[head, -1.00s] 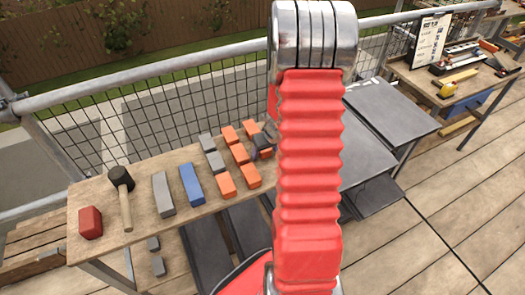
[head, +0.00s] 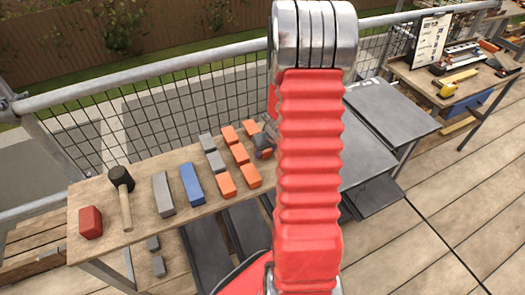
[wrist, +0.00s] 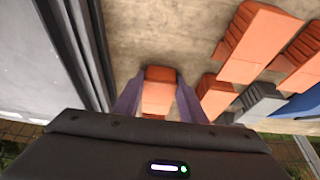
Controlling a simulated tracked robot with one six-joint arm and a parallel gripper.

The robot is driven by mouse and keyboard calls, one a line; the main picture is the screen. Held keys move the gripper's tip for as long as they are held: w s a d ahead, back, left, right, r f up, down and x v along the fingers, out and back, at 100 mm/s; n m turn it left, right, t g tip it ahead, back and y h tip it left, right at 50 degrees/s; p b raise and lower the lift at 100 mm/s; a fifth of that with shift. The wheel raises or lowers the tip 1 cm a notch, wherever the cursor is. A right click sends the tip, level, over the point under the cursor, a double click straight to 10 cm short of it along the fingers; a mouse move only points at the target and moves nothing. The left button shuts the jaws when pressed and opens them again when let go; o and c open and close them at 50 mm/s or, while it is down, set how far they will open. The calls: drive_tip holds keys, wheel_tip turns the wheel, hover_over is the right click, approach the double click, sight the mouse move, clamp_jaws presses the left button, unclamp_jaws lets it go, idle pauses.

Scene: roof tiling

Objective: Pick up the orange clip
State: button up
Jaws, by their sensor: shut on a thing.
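An orange clip (wrist: 158,92) sits between the two purple-grey fingers of my gripper (wrist: 157,100) in the wrist view, and the fingers are shut on it. Bare wooden bench top shows around it, and I cannot tell whether the clip still touches the bench. In the head view my gripper (head: 264,145) shows only as a dark shape at the right end of the clips, beside my red arm. The arm hides most of that spot.
Other orange clips (head: 239,153) and grey clips (head: 215,161) lie close by on the bench (head: 145,232). A blue block (head: 192,184), a long grey block (head: 163,194), a mallet (head: 122,190) and a red block (head: 90,222) lie left. Dark slates (head: 390,105) are at right.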

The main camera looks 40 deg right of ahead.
drive_tip(key=c, duration=0.5)
drive_tip(key=shift+r, duration=0.15)
drive_tip(key=shift+c, duration=0.2)
drive_tip(key=shift+r, duration=4.9)
drive_tip(key=o, duration=0.7)
clamp_jaws()
